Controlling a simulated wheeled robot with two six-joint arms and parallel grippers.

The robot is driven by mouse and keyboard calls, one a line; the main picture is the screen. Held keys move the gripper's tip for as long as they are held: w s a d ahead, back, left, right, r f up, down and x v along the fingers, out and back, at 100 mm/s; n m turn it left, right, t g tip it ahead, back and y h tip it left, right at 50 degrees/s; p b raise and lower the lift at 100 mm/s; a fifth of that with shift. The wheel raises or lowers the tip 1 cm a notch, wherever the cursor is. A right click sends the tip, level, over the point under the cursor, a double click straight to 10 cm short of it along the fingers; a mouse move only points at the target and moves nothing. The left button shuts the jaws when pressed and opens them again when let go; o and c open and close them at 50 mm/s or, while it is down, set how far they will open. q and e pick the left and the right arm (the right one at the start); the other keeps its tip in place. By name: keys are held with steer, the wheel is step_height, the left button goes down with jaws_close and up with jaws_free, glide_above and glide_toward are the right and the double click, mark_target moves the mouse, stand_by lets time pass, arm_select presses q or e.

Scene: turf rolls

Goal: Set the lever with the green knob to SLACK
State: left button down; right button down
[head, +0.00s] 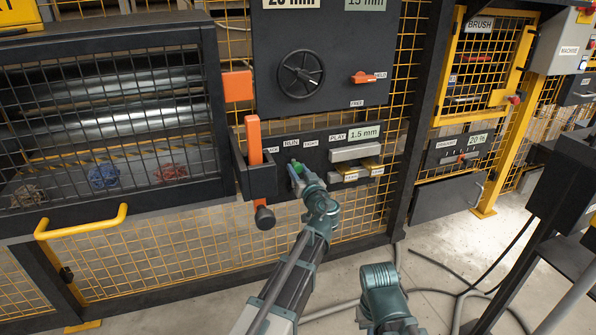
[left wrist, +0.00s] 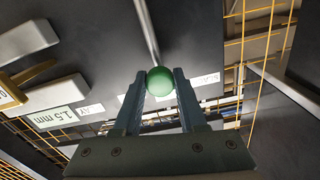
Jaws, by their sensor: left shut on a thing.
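The green knob (head: 297,169) is on a lever of the dark panel (head: 318,156), roughly below the RUN label (head: 292,142). The partly hidden SLACK label (head: 271,150) is left of RUN, and a TIGHT label (head: 309,139) is right of it. In the left wrist view the green knob (left wrist: 160,80) sits between the fingertips, with the thin lever rod (left wrist: 146,30) running away behind it. My left gripper (head: 300,180) is shut on the knob; it also shows in the left wrist view (left wrist: 160,92). My right gripper is not shown; only a teal part of my arm shows.
An upright orange lever (head: 254,140) stands close left of the panel. Pale blocks (head: 353,151) and a 1.5 mm display (head: 366,132) are at right. A black handwheel (head: 301,74) and a red handle (head: 363,77) are above. Cables lie on the floor.

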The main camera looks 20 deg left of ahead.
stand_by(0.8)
arm_select(q)
steer(key=shift+s+a+f+n+b, duration=0.2)
steer(key=shift+s+a+n, duration=0.25)
steer(key=shift+a+n, duration=0.3)
steer(key=shift+s+a+f+n+b, duration=0.2)
steer(key=shift+s+a+n, duration=0.3)
steer(key=shift+n, duration=0.5)
steer(key=shift+s+a+f+n+b, duration=0.2)
steer(key=shift+s+a+n, duration=0.2)
steer(key=shift+a+n, duration=0.4)
steer(key=shift+d, duration=0.1)
steer(key=shift+c, duration=2.3)
jaws_free()
steer(key=v, duration=1.3)
steer(key=shift+s+d, duration=0.25)
steer(key=shift+s, duration=0.1)
